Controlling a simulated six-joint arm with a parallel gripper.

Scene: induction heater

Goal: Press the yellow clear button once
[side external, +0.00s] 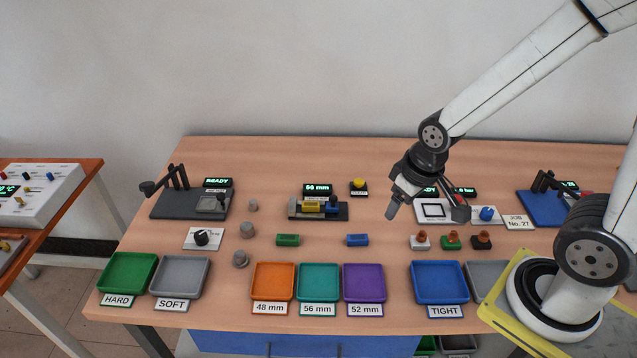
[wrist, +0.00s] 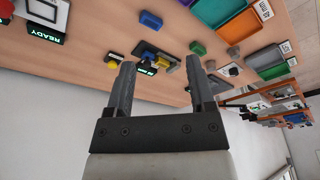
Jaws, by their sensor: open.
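The yellow button (side external: 358,183) sits on a small dark base with a label, at the back middle of the table. In the wrist view it appears as a small yellow spot (wrist: 112,57) just left of the left finger. My gripper (side external: 427,208) is open and empty, to the right of the button and apart from it. In the side view it hangs in front of a white plate with a dark square outline. In the wrist view both fingers of my gripper (wrist: 160,66) are spread wide, with nothing between them.
Left of the button stands a gauge fixture (side external: 318,209) with a 56 mm display (side external: 317,189). A blue block (side external: 357,240) and a green block (side external: 288,240) lie in front. Coloured trays (side external: 319,300) line the front edge. A blue knob (side external: 487,213) stands right of my gripper.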

